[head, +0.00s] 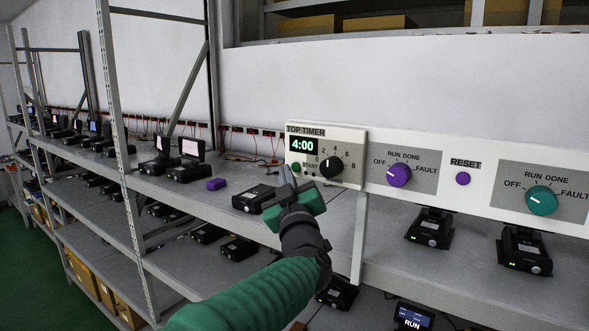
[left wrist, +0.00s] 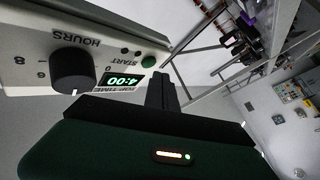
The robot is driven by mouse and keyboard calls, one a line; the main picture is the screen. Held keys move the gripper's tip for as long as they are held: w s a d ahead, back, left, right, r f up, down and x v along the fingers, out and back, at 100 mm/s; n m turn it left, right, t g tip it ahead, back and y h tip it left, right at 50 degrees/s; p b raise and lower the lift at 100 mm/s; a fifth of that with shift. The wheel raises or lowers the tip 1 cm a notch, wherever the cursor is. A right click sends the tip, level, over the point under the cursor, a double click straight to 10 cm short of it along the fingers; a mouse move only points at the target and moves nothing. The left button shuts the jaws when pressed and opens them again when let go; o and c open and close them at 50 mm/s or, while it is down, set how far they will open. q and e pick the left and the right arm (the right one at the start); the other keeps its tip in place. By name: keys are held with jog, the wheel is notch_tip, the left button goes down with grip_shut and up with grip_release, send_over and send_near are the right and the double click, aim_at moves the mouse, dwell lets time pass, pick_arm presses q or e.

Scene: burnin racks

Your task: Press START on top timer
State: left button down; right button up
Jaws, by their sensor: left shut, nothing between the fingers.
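The top timer (head: 352,149) is a cream panel box with a green-lit display (head: 302,146) reading 4:00 and a black hours knob (head: 331,166). Its green START button (head: 296,168) sits at the lower left, below the display. My left gripper (head: 287,174) is shut and empty, its fingertips just left of and beside the button in the head view. In the left wrist view, the START button (left wrist: 149,62) shows just above the closed fingertips (left wrist: 161,78); I cannot tell whether they touch. The knob (left wrist: 72,70) is also there, upside down. My right gripper is not in view.
To the right on the panel are a purple knob (head: 399,175), a purple RESET button (head: 463,179) and a teal knob (head: 541,200). Several black devices stand on the grey shelves (head: 190,190). A shelf post (head: 359,240) stands below the timer.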

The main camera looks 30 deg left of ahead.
pick_arm(q)
jog(key=shift+d, duration=0.15)
dwell(0.6)
jog(key=shift+w, duration=0.4)
jog(key=shift+w+r+p, duration=0.1)
jog(key=shift+w+p, duration=0.25)
jog(key=shift+w, duration=0.05)
dwell(0.7)
jog(key=shift+s, duration=0.1)
jog(key=shift+s+b, duration=0.45)
jog(key=shift+s, duration=0.3)
